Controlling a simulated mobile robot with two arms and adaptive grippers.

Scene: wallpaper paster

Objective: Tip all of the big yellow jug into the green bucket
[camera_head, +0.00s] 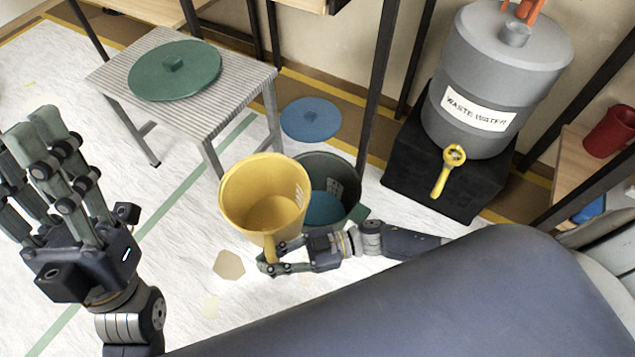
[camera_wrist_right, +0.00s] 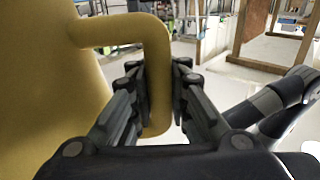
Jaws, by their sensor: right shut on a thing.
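The big yellow jug (camera_head: 235,205) is roughly upright in the head view, its mouth facing up; I see no clear liquid surface inside. My right gripper (camera_head: 268,257) is shut on its handle, which also shows between the fingers in the right wrist view (camera_wrist_right: 155,75). The dark green bucket (camera_head: 345,172) is just right of the jug, partly hidden by the jug and my right arm. Something blue (camera_head: 325,207) shows inside it. My left gripper (camera_head: 32,125) is open and empty at the far left, away from both, fingers up.
A striped small table (camera_head: 205,100) bears a green round lid (camera_head: 172,72). A blue lid (camera_head: 311,119) lies on the floor behind the bucket. A grey waste water drum (camera_head: 480,60) with a yellow tap stands on a black block (camera_head: 415,185). Dark posts rise behind.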

